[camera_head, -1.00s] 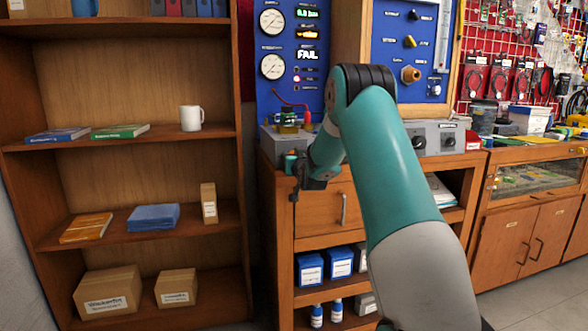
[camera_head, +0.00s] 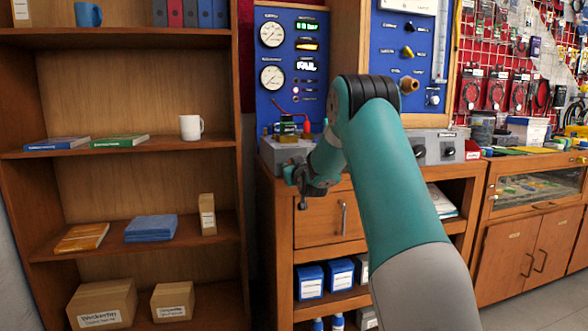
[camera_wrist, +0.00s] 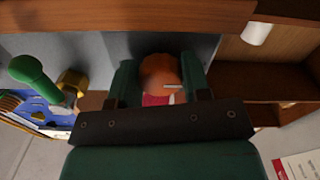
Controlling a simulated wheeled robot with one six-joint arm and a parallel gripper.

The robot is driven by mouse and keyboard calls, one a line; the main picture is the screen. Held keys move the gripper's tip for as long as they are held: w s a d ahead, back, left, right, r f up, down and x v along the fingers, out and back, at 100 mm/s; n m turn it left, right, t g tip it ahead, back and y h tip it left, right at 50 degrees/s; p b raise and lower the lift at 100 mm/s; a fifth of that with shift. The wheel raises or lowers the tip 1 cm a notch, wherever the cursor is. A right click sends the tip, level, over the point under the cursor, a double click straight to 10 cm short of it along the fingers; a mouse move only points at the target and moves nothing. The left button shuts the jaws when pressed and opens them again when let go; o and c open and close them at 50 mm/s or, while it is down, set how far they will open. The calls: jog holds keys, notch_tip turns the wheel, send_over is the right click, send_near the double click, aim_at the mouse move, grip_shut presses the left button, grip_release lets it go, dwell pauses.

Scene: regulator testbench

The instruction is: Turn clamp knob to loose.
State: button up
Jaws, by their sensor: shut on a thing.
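The clamp knob, an orange round knob (camera_wrist: 160,70) with a white mark on it, sits between the two teal fingers in the wrist view. My gripper (camera_wrist: 160,84) is shut on it, with one finger on each side. The dark palm hides the knob's lower part, where a red patch shows. In the head view my gripper (camera_head: 303,185) is at the front left of the bench, by the grey fixture (camera_head: 280,152). There the knob is hidden behind my gripper and cannot be made out.
A green-handled part (camera_wrist: 35,75) with brass stands left of my gripper in the wrist view. A red lever (camera_head: 290,115) rises above the fixture. The blue gauge panel (camera_head: 290,75) stands behind. A wooden shelf (camera_head: 130,190) stands left.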

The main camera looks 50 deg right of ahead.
jog(key=o, duration=0.9)
jog(key=shift+f, duration=0.1)
jog(key=b+v, duration=0.1)
jog(key=v, duration=1.6)
jog(key=shift+s+b, duration=0.25)
jog(key=shift+b, duration=0.15)
